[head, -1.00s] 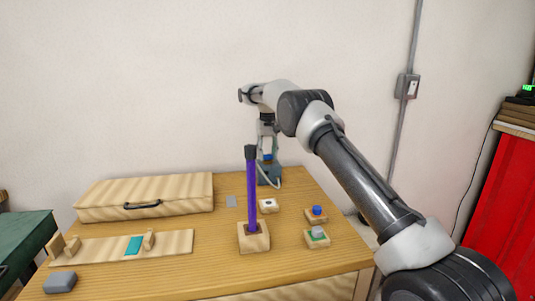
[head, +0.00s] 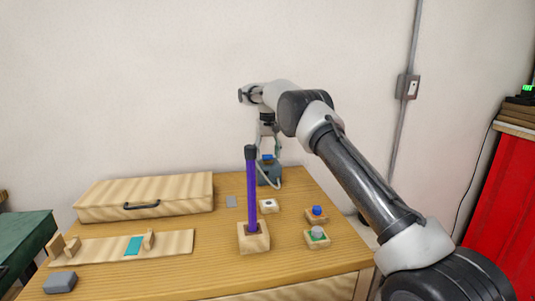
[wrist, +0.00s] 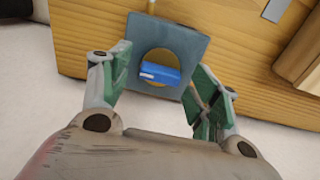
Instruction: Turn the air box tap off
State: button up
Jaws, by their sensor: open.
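The air box (head: 271,177) is a small blue-grey box at the back of the table, with a pale hose beside it. Its blue tap (head: 267,157) is on top. In the wrist view the tap (wrist: 160,73) is a blue bar with a white mark at its left end, over a round yellowish disc on the box's grey face (wrist: 182,43). The bar lies nearly crosswise, tilted slightly. My gripper (wrist: 158,80) is open, with one green-padded finger on each side of the tap. Gaps show between the bar and both fingers. In the head view my gripper (head: 268,145) is above the box.
A purple rod (head: 252,190) stands upright in a wooden block in front of the box. Blue (head: 317,211) and grey-white (head: 317,233) buttons on wooden blocks are at the right. A wooden case (head: 150,195) lies at the left. The wall is close behind.

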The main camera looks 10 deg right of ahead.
notch_tip(320, 180, up, 7)
jog(key=shift+w+f, duration=0.1)
jog(key=shift+f, duration=0.1)
jog(key=shift+r, duration=0.4)
